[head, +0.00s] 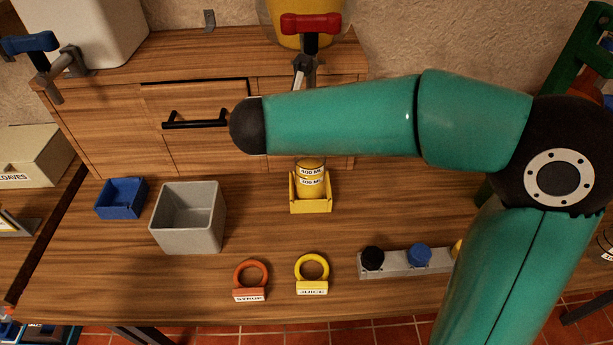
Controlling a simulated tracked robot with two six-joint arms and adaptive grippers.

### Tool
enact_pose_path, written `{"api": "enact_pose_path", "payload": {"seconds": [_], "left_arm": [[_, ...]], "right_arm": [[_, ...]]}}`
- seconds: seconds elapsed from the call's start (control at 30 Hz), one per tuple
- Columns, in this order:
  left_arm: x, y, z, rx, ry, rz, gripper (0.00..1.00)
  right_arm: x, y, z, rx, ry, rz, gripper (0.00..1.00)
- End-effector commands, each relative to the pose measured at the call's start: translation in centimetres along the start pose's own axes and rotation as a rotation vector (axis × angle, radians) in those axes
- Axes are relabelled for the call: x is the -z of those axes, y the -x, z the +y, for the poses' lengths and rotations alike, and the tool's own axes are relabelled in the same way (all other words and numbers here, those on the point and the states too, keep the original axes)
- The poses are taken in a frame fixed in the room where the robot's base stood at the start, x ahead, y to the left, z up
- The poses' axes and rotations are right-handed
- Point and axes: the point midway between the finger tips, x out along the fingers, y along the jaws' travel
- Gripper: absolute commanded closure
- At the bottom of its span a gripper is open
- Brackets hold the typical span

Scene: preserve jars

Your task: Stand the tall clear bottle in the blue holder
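The blue holder (121,198) is a small open box at the left of the wooden table, and it looks empty. A bottle with yellow contents (311,172) and white volume labels stands in a yellow holder (311,205) below the red-handled tap. My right arm crosses in front of its upper part, so I cannot tell its height or whether it is the tall clear bottle. No other bottle is visible. My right arm reaches in from the right, its dark rounded end in front of the drawer. Neither gripper shows.
A grey open bin (188,218) stands right of the blue holder. Orange (250,280) and yellow (312,274) ring tags lie near the front edge. A grey rack (398,263) holds black and blue knobs. Taps with red (311,23) and blue (29,43) handles overhang the wooden cabinet.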

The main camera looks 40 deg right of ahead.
Motion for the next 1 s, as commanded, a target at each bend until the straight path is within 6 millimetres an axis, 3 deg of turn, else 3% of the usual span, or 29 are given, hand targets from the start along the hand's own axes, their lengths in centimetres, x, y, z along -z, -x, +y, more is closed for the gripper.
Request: {"api": "enact_pose_path", "payload": {"seconds": [0.33, 0.7, 1.0], "left_arm": [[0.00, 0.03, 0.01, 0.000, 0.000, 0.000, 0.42], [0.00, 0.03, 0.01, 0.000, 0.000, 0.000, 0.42], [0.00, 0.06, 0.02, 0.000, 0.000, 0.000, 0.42]], "right_arm": [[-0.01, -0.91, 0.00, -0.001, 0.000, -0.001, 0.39], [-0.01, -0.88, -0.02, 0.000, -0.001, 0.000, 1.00], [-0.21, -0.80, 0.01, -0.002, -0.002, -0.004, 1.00]]}}
